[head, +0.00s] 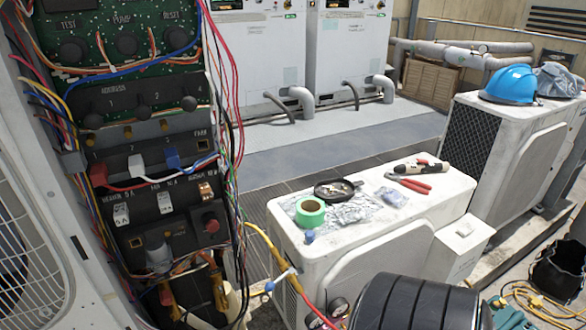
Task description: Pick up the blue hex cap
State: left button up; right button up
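A small blue cap (309,237) sits on the near front edge of the white condenser top (430,205), just below the roll of green tape. It is too small to make out a hex shape. A second small blue piece (269,287) is on a fitting by the yellow hose, at the left end of this condenser. Neither of my grippers shows in the head view.
The condenser top also carries green tape (310,212), a black round dish (337,189), crumpled foil, red-handled pliers (410,183) and another tool. An open wired control panel (140,130) fills the left. Hoses and gauges hang below. A blue helmet (511,85) lies farther right.

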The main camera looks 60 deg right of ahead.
aim_at(309, 236)
jog(key=z, duration=1.95)
